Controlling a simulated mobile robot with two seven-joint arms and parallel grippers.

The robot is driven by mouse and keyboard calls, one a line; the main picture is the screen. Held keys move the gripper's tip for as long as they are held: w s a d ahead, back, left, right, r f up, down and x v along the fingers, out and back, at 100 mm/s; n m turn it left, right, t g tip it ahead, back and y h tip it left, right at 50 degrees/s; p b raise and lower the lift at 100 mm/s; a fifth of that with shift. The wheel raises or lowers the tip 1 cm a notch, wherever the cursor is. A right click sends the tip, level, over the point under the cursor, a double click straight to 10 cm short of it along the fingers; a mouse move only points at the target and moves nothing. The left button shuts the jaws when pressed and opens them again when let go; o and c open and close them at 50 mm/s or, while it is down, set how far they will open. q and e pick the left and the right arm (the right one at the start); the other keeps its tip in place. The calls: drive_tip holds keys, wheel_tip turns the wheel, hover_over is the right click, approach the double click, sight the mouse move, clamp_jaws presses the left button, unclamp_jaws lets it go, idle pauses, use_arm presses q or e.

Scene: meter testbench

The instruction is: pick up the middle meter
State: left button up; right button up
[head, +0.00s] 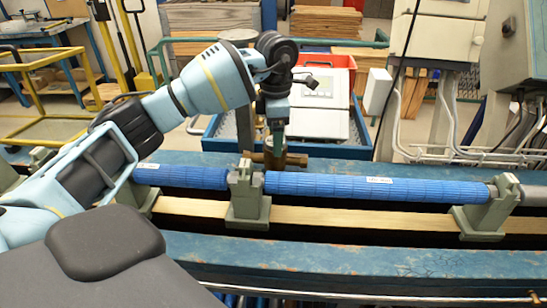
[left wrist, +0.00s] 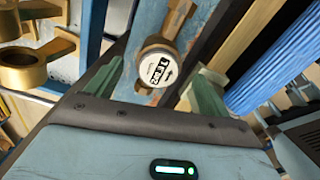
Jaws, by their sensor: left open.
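A brass meter (left wrist: 160,70) with a round white printed face shows in the left wrist view, between the two green fingers of my left gripper (left wrist: 157,88). The fingers are apart, with gaps beside the meter, and do not clasp it. In the head view the meter's brass body (head: 297,159) sits on the blue bench beam behind the blue pipes. My left gripper (head: 276,137) points down over it and hides part of it. Which meter of the row it is cannot be told. My right gripper is not in view.
Blue ribbed pipes (head: 370,188) run along the bench in grey-green clamps (head: 246,195). Brass ring-shaped parts (left wrist: 35,60) lie at the left in the left wrist view. Grey cabinets (head: 438,32) stand at right.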

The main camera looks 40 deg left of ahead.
sight(271, 163)
use_arm(q)
drive_tip(key=shift+w+d+f, duration=0.1)
drive_tip(key=shift+f, duration=1.85)
drive_tip(key=shift+w+f, duration=0.1)
drive_tip(key=shift+f, duration=1.85)
drive_tip(key=shift+r, duration=0.1)
drive_tip(key=c, duration=1.6)
